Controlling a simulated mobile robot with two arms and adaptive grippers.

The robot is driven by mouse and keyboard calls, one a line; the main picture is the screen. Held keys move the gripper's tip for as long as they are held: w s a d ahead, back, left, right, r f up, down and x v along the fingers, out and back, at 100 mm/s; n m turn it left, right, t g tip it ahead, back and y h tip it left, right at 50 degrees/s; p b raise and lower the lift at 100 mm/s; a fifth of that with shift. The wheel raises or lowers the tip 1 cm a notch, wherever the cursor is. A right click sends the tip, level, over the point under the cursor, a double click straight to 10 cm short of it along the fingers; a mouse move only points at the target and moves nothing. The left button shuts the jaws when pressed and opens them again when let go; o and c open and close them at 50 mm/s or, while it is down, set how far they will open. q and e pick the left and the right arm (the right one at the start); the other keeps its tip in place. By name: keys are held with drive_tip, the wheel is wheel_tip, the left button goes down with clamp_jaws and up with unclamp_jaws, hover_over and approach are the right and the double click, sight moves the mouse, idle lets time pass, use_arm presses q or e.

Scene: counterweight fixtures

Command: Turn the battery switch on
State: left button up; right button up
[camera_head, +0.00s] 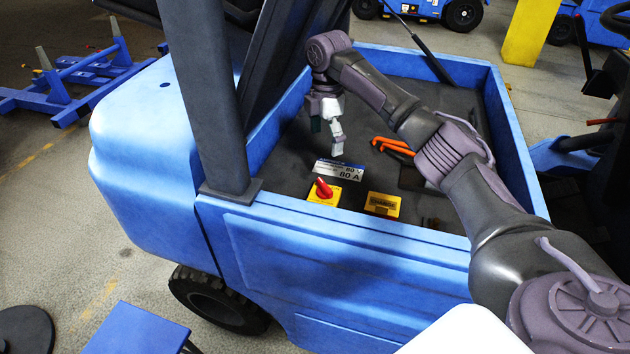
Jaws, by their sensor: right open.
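The battery switch (323,189) is a red knob on a yellow square base, set in the dark top panel of a blue forklift (330,265). A label plate (338,171) reading "80 V" and "80 A" lies just behind it. My right gripper (326,138) hangs fingers down above the panel, behind the switch and label. It is open and empty, apart from the knob. My right arm comes in from the lower right. My left gripper is not in view.
A second yellow block (382,205) sits right of the switch. Orange handles (393,146) lie on the panel farther back. A dark post (208,95) rises left of the switch. The blue rim surrounds the panel.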

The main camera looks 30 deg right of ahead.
drive_tip(key=s+f, duration=0.1)
drive_tip(key=f, duration=0.1)
drive_tip(key=s+f+p, duration=0.1)
drive_tip(key=f, duration=0.1)
drive_tip(key=shift+s+a+f, duration=0.1)
drive_tip(key=shift+s+a, duration=0.05)
drive_tip(key=shift+s, duration=0.05)
hover_over(326, 184)
wheel_tip(326, 184, down, 4)
drive_tip(key=shift+s+f+p, duration=0.1)
drive_tip(key=shift+p, duration=0.25)
wheel_tip(326, 184, down, 3)
drive_tip(key=shift+f, duration=0.65)
drive_tip(key=c, duration=1.1)
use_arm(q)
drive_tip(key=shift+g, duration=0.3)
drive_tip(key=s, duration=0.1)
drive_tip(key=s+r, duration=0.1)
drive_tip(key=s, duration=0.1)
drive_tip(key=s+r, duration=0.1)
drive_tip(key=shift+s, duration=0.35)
use_arm(e)
drive_tip(key=shift+c, duration=0.2)
